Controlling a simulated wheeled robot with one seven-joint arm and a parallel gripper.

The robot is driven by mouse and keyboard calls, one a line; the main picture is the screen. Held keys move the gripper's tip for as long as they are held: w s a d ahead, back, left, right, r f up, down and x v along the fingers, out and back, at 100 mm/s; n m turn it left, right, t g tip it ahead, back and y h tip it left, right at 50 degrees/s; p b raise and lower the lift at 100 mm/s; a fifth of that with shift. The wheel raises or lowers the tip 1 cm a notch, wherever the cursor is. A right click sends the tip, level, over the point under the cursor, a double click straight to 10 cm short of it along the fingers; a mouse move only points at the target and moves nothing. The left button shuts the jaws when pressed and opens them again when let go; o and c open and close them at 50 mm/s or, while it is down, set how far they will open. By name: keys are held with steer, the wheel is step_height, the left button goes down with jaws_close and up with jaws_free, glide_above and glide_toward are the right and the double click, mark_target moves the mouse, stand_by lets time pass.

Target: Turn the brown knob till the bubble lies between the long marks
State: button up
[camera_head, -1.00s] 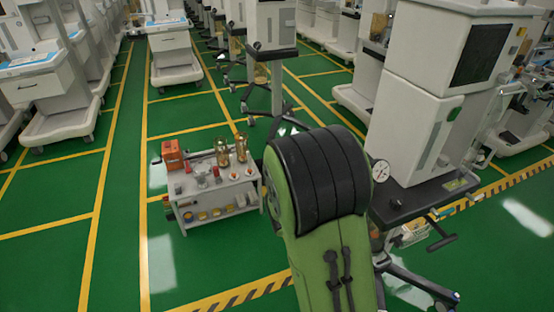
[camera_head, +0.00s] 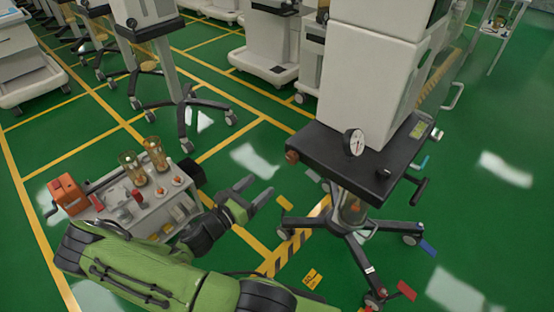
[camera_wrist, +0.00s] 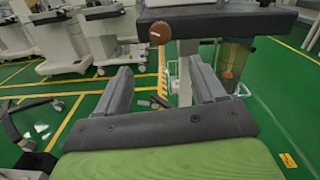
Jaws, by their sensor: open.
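The brown knob (camera_head: 292,156) is a small round piece at the left front corner of a dark cart shelf (camera_head: 325,160). In the wrist view the knob (camera_wrist: 160,32) shows a pale line across its face, just under the shelf edge. A small yellow-green strip (camera_head: 418,130) lies on the shelf's right side; I cannot tell a bubble or marks on it. My gripper (camera_head: 257,189) is open and empty, left of and lower than the knob. In the wrist view, the knob is ahead of my gripper (camera_wrist: 158,68), above and between the fingers, apart from them.
A round dial gauge (camera_head: 354,142) stands on the shelf beside a white cabinet (camera_head: 370,75). The shelf's post rises from a wheeled star base (camera_head: 350,235). A low grey cart (camera_head: 145,205) with an orange device and glass jars stands left, near my arm.

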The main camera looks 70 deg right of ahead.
mark_target(289, 160)
steer(key=b+x, duration=0.2)
steer(key=x, duration=1.2)
steer(key=shift+s, duration=0.15)
steer(key=c, duration=1.1)
steer(key=shift+o, duration=0.2)
steer(key=shift+m, duration=0.5)
steer(key=m, duration=0.5)
steer(key=shift+m, duration=0.3)
steer(key=m, duration=0.2)
steer(key=m+b, duration=0.1)
steer(key=m, duration=0.2)
steer(key=shift+w+d, duration=0.1)
steer(key=shift+w, duration=0.1)
steer(key=shift+m, duration=0.3)
